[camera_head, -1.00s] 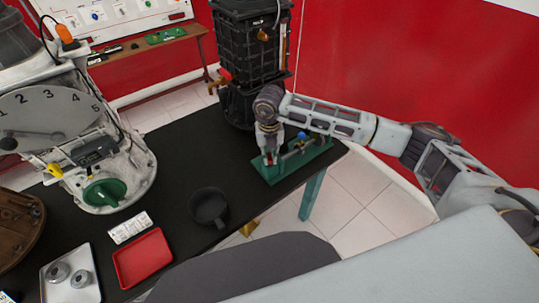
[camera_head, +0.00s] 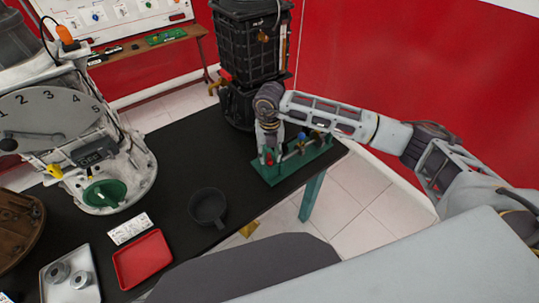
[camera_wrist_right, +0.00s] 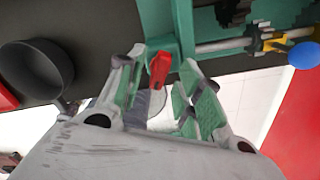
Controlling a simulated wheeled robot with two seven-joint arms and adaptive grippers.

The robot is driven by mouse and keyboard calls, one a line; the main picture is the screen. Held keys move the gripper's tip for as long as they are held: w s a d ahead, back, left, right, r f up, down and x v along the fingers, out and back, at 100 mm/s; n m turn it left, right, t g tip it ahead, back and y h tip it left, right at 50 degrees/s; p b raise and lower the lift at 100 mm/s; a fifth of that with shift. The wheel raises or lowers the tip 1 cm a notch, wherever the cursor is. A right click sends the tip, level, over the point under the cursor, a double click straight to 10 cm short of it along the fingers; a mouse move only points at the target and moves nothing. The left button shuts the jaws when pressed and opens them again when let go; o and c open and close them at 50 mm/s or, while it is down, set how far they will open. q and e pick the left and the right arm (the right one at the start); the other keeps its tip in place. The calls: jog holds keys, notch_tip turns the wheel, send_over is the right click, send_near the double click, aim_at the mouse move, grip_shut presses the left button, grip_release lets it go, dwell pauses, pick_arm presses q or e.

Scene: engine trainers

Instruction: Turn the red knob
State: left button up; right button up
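The red knob (camera_wrist_right: 160,68) shows in the right wrist view as a small upright red lever at the corner of a green stand (camera_wrist_right: 182,25). My right gripper (camera_wrist_right: 163,62) is open, with one finger on each side of the knob and a visible gap to each. In the head view the right gripper (camera_head: 268,148) points down over the left end of the green stand (camera_head: 312,166). The red knob (camera_head: 268,158) is mostly hidden there by the fingers. My left gripper is not in view.
The stand carries a metal pipe (camera_wrist_right: 225,45) and a blue knob (camera_wrist_right: 304,55). A black pan (camera_head: 208,207) and a red tray (camera_head: 143,258) lie on the black table (camera_head: 185,155). A tall black unit (camera_head: 250,60) stands behind. A white machine with a dial (camera_head: 45,115) is left.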

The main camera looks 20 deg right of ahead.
aim_at(269, 157)
notch_tip(269, 157, up, 11)
dwell(0.5)
jog(key=shift+a+f, duration=0.1)
dwell(0.4)
